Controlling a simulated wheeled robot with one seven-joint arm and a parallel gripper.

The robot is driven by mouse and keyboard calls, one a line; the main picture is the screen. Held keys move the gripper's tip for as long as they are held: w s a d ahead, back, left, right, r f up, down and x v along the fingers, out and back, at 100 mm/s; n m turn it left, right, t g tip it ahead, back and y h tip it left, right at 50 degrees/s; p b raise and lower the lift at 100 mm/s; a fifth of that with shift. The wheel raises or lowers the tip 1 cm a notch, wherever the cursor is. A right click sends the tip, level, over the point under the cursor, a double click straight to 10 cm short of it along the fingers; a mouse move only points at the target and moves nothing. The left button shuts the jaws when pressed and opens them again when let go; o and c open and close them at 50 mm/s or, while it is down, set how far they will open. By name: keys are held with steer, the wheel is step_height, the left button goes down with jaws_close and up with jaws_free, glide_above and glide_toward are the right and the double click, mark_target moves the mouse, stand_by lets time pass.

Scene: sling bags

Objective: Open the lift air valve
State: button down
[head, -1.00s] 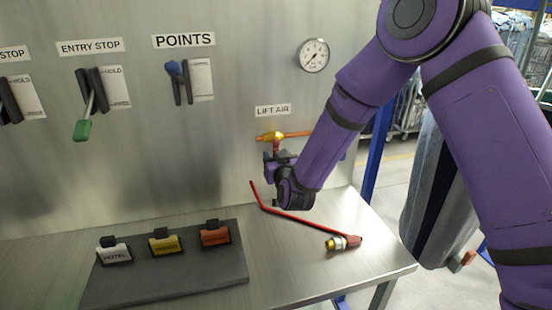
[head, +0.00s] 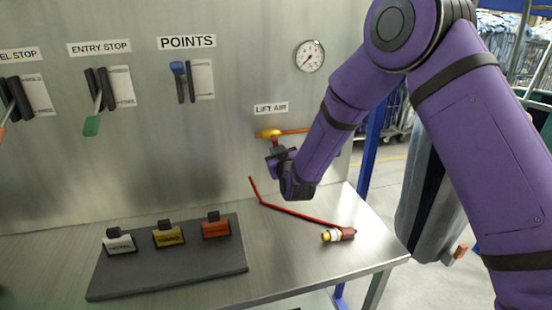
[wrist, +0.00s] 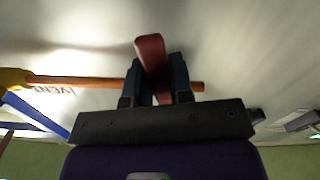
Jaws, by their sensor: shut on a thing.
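The lift air valve is on the back panel under the LIFT AIR label (head: 271,108). Its brass body (head: 268,134) sits on a horizontal copper pipe (head: 297,131). In the wrist view the red valve handle (wrist: 151,55) stands between the two fingers of my gripper (wrist: 157,80), which is shut on it. The copper pipe (wrist: 85,82) runs crosswise behind the fingers, with the brass part (wrist: 14,79) at the left. In the head view my gripper (head: 275,153) is just below the valve, and it hides most of the handle.
A pressure gauge (head: 309,56) is at the upper right of the panel. A red hose (head: 300,214) with a brass-ended coupling (head: 338,235) lies on the metal bench (head: 330,265). A dark board (head: 170,270) holds three tags. Levers (head: 98,102) hang at the left.

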steer(key=n, duration=0.2)
steer(key=d+n, duration=0.1)
steer(key=shift+w+d+r+n, duration=0.2)
steer(key=shift+r+n, duration=0.2)
steer(key=shift+w+d+r+n, duration=0.1)
steer(key=shift+d+r+n, duration=0.4)
steer(key=shift+n, duration=1.35)
steer(key=shift+w+d+r+n, duration=0.2)
steer(key=shift+r+n, duration=0.65)
steer(key=shift+n, duration=1.05)
steer(key=shift+w+d+r+n, duration=0.1)
steer(key=shift+d+r+n, duration=0.45)
steer(key=shift+n, duration=1.3)
steer(key=shift+a+r, duration=0.15)
steer(key=c, duration=1)
jaws_free()
steer(key=shift+s, duration=0.1)
steer(key=v, duration=1)
steer(key=shift+s, duration=0.35)
